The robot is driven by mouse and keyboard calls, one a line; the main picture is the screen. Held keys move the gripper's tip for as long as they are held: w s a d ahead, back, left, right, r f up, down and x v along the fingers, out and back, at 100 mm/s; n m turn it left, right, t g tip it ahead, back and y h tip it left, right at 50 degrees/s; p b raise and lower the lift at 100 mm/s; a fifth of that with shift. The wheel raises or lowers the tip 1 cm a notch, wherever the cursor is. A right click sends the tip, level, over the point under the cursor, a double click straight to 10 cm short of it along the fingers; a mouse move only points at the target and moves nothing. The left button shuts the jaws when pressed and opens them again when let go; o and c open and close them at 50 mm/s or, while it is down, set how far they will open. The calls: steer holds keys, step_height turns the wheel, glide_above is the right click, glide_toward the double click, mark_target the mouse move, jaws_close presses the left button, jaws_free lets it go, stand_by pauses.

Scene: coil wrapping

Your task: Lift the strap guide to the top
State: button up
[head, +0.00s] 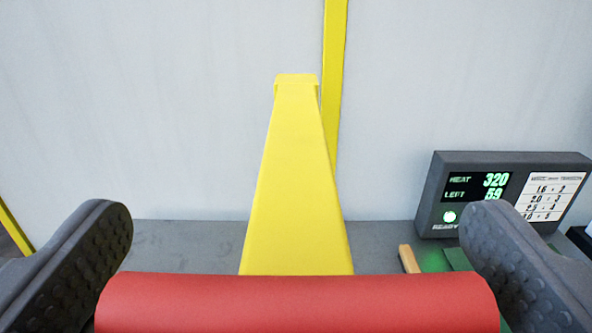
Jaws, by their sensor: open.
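A red rounded bar (298,303) lies crosswise at the bottom of the head view. A yellow tapered beam (297,190) runs away behind it and ends in a small cap. The two look like parts of the strap guide, but I cannot tell for sure whether they are joined. My gripper (300,222) is open, with one dark ribbed finger at each side of the picture. The fingers stand near the two ends of the red bar, and I cannot tell whether they touch it. The lower edge of the bar is cut off.
A dark display box (498,195) at the right reads HEAT 320 and LEFT 59, with a green light and a white number card. A tan piece (409,259) and a green surface (436,261) lie before it. A yellow post (335,70) stands at the pale wall (160,110).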

steer(key=shift+w, duration=0.75)
steer(key=c, duration=1.1)
steer(key=shift+o, duration=0.2)
step_height(320, 180, up, 23)
steer(key=p, duration=0.5)
steer(key=shift+s, duration=0.1)
steer(key=o, duration=1.1)
steer(key=shift+c, duration=0.2)
steer(key=shift+f, duration=0.15)
